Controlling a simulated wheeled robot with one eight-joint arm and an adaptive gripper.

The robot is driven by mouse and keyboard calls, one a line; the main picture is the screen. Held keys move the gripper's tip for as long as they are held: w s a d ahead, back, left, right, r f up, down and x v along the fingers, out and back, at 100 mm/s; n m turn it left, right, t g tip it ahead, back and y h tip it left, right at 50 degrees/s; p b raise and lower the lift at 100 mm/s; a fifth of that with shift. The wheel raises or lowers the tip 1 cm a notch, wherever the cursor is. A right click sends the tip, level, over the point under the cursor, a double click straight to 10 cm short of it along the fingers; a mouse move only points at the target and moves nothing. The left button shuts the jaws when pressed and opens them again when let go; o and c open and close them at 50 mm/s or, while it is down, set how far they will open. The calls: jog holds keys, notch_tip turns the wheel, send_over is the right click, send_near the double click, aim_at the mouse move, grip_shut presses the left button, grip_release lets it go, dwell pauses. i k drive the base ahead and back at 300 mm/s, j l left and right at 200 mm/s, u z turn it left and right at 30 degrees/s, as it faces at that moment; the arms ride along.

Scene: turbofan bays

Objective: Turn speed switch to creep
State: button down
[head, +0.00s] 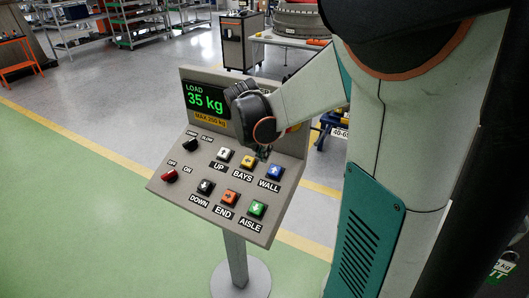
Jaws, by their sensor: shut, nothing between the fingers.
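The speed switch (190,144) is a small black knob at the upper left of the control panel's (157,187) sloped face. Two small labels lie above it, too blurred to read surely, and its pointer direction cannot be made out. My gripper (263,153) is shut and empty, pointing down over the right part of the panel, close to the yellow BAYS button (248,161). It is well to the right of the speed switch and apart from it. Whether the fingertips touch the panel cannot be told.
A red OFF/ON switch (170,176) sits below the speed switch. Several coloured push buttons fill the panel's middle and right. A display (206,101) reading LOAD 35 kg stands at the back, partly behind my wrist. Open floor (80,190) lies to the left.

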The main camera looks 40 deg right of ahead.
aim_at(192, 144)
jog(key=i+j, duration=0.95)
jog(key=j, duration=0.1)
